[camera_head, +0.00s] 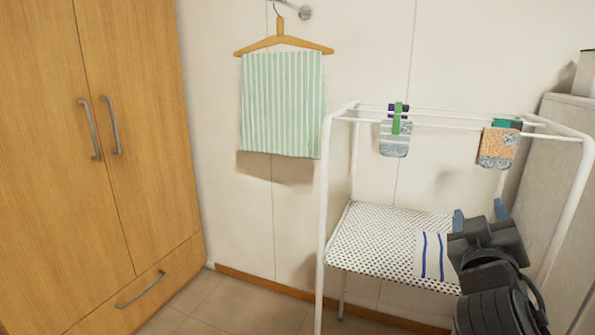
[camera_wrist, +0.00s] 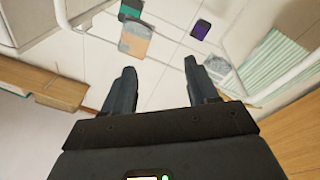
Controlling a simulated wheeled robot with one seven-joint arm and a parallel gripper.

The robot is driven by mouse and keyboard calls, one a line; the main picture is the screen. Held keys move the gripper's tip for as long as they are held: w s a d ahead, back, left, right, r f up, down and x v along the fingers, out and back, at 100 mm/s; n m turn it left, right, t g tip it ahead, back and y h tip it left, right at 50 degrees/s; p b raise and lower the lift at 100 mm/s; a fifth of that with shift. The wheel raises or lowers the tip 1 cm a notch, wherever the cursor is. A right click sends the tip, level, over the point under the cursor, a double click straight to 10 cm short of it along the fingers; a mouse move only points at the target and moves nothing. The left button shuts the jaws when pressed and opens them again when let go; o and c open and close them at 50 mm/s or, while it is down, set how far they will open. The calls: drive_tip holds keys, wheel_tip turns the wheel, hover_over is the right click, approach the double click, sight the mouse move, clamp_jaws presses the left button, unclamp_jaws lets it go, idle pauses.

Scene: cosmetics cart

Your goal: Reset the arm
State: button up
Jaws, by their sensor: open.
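My gripper (camera_head: 480,213) is at the lower right of the head view, in front of the white drying rack (camera_head: 323,200). Its two blue-grey fingers point up, stand apart and hold nothing. The wrist view also shows my gripper (camera_wrist: 160,66) with a clear gap between the fingers. Behind the fingers there, an orange and grey cloth (camera_wrist: 135,44) and a purple clip (camera_wrist: 201,28) show. My gripper hides part of the rack's lower right side in the head view.
On the rack hang a grey cloth (camera_head: 394,143) with a green clip (camera_head: 397,119) and an orange-grey cloth (camera_head: 497,150). A dotted shelf cloth (camera_head: 375,240) lies below. A striped towel (camera_head: 283,105) hangs on the wall. A wooden wardrobe (camera_head: 50,120) stands left. Floor (camera_head: 230,300) between is clear.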

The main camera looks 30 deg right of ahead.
drive_tip(key=s+a+f+n+t+y, duration=0.25)
drive_tip(key=s+a+f+y, duration=0.2)
drive_tip(key=a+f, duration=0.3)
drive_tip(key=s+a+f+n+t+y, duration=0.2)
drive_tip(key=s+a+f+n+y, duration=0.2)
drive_tip(key=a+f+y, duration=0.3)
drive_tip(key=s+a+m+y, duration=0.1)
drive_tip(key=s+a+y, duration=0.1)
drive_tip(key=s+a, duration=0.4)
drive_tip(key=s+a+m+g+y, duration=0.1)
drive_tip(key=s+a, duration=0.5)
drive_tip(key=s, duration=0.7)
drive_tip(key=shift+s+a+f+y, duration=0.15)
drive_tip(key=shift+a+f+y, duration=0.25)
drive_tip(key=shift+f+y, duration=0.05)
drive_tip(key=shift+m, duration=0.25)
